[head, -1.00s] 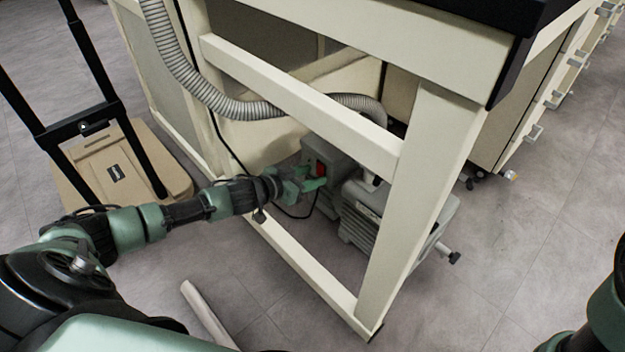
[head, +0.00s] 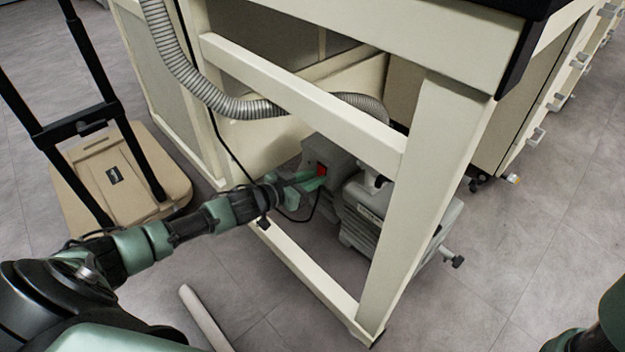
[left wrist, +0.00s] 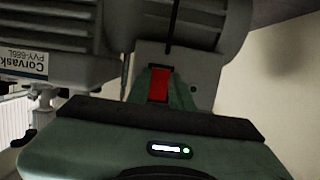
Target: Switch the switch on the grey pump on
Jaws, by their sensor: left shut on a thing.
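The grey pump (head: 375,210) stands on the floor under the bench, behind the frame's front leg. Its motor box (head: 330,152) carries a red switch (head: 322,169) on the side facing my left arm. The switch also shows in the left wrist view (left wrist: 159,86), between my green fingers. My left gripper (head: 319,182) is at the switch, its fingers closed in around it. The fingers partly cover the switch, so its on or off position cannot be told. My right gripper is out of view; only part of the right arm shows at the lower right.
The cream bench frame has a slanting crossbar (head: 300,95), a front leg (head: 415,190) and a low floor rail (head: 310,275) around the pump. A ribbed hose (head: 250,108) and a black cable (head: 226,142) run nearby. A tan wheeled cart (head: 115,180) stands left. Floor at the right is clear.

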